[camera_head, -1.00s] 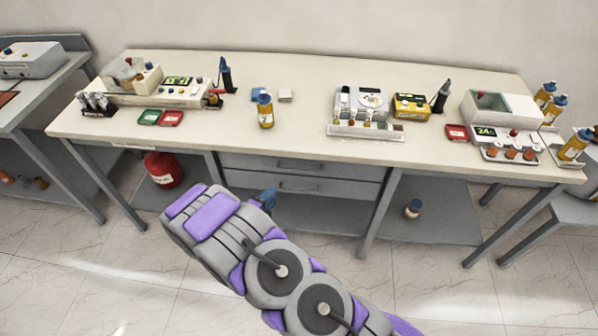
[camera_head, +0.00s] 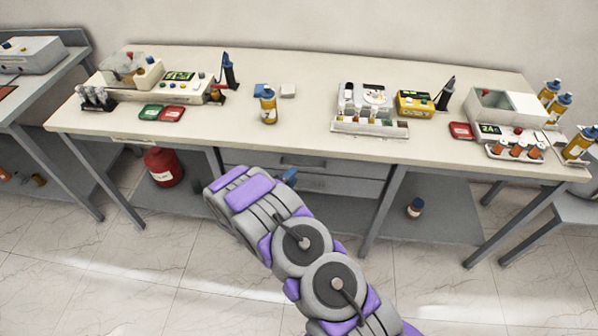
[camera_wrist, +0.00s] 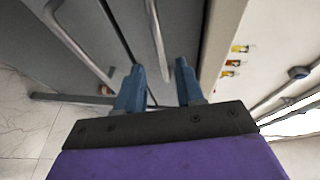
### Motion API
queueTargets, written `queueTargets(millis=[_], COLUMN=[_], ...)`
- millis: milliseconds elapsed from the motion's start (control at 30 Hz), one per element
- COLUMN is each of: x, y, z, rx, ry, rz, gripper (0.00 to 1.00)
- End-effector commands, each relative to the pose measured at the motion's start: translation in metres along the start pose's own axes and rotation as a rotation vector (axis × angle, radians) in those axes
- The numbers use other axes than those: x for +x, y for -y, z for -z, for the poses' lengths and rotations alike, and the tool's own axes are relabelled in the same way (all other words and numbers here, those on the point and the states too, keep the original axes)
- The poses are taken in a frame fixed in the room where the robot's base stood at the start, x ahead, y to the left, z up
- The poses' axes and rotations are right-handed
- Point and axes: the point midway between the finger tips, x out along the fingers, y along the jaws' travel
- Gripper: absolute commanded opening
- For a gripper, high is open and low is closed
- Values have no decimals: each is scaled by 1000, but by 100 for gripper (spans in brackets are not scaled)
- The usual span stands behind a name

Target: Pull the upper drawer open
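The upper drawer (camera_head: 345,167) is a grey front just under the tabletop and looks shut. Its bar handle (camera_head: 300,163) shows just above my gripper in the head view. In the wrist view the upper handle (camera_wrist: 156,35) runs down the picture and ends between my two blue fingers. My gripper (camera_wrist: 158,68) is open, with a finger to either side of the handle's line. I cannot tell whether the fingers touch it. In the head view only a blue tip of my gripper (camera_head: 289,176) shows; my arm hides the rest.
The lower drawer (camera_head: 355,187) is shut below; its handle (camera_wrist: 78,40) is left of my fingers in the wrist view. The tabletop (camera_head: 300,125) edge overhangs the drawers. A table leg (camera_head: 380,215) stands right, a red canister (camera_head: 164,167) left. The floor in front is clear.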

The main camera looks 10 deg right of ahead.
Motion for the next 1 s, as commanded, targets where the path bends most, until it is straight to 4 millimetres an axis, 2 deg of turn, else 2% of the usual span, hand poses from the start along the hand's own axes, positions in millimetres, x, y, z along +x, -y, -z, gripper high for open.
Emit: queueTargets(millis=[100, 300, 500, 733, 767, 1000], x=[24, 48, 56, 56, 56, 58], y=[-1, -1, 0, 0, 0, 0], z=[3, 4, 0, 0, 0, 2], rx=[5, 2, -1, -1, -1, 0], ry=[-3, -2, 0, 0, 0, 0], rz=[-3, -4, 0, 0, 0, -2], gripper=[37, 37, 37, 37, 36, 13])
